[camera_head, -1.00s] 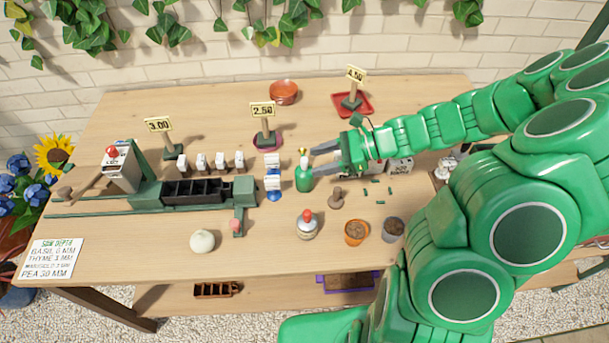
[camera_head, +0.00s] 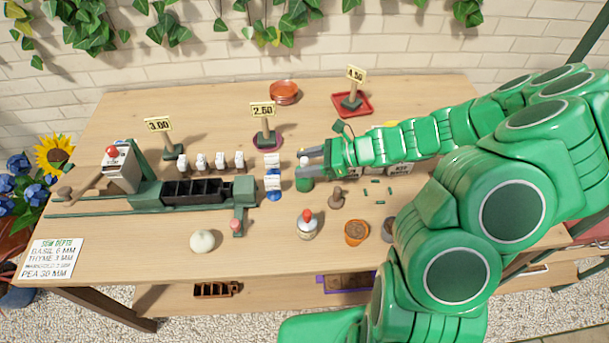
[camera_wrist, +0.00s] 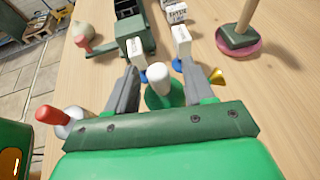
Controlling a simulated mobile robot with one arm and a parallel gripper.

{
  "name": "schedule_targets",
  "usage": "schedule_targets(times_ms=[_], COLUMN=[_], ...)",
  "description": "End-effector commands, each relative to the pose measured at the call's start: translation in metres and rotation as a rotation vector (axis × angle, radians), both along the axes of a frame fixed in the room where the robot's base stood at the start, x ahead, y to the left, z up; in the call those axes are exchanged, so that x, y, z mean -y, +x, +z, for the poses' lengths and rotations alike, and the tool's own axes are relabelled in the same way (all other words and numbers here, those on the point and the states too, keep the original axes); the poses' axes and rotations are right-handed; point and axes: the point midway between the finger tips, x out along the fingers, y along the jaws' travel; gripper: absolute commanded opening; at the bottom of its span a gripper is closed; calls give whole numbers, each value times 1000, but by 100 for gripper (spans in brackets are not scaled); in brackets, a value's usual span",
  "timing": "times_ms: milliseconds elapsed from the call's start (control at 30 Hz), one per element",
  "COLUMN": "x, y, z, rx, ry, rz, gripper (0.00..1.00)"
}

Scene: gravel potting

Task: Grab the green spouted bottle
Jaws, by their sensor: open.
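The green spouted bottle (camera_head: 304,184) stands upright on the wooden table, with its upper part largely hidden behind my fingers in the head view. In the wrist view its white top (camera_wrist: 158,76) and green body (camera_wrist: 157,98) show between my fingers, and a brass spout tip (camera_wrist: 217,77) shows beside the right finger. My gripper (camera_head: 307,163) is open, its two fingers on either side of the bottle; it also shows in the wrist view (camera_wrist: 160,88). I cannot tell whether a finger touches the bottle.
A red-topped bottle (camera_head: 307,227) stands in front, beside a terracotta pot (camera_head: 356,233). A wooden stamp (camera_head: 336,196) is near my gripper. A dark tray (camera_head: 195,191) sits left, with white packets behind. A price sign (camera_head: 263,110) stands behind.

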Motion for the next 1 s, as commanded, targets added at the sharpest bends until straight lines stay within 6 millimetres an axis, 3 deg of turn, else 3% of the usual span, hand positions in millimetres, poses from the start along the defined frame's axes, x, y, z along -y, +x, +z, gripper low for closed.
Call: schedule_targets(times_ms=[200,533,867,1000], x=[-18,-20,-20,-20], y=[3,4,3,4], z=[-7,-8,-8,-8], rx=[0,1,1,1], ry=[1,0,0,0], rz=[2,0,0,0], gripper=[53,53,2,0])
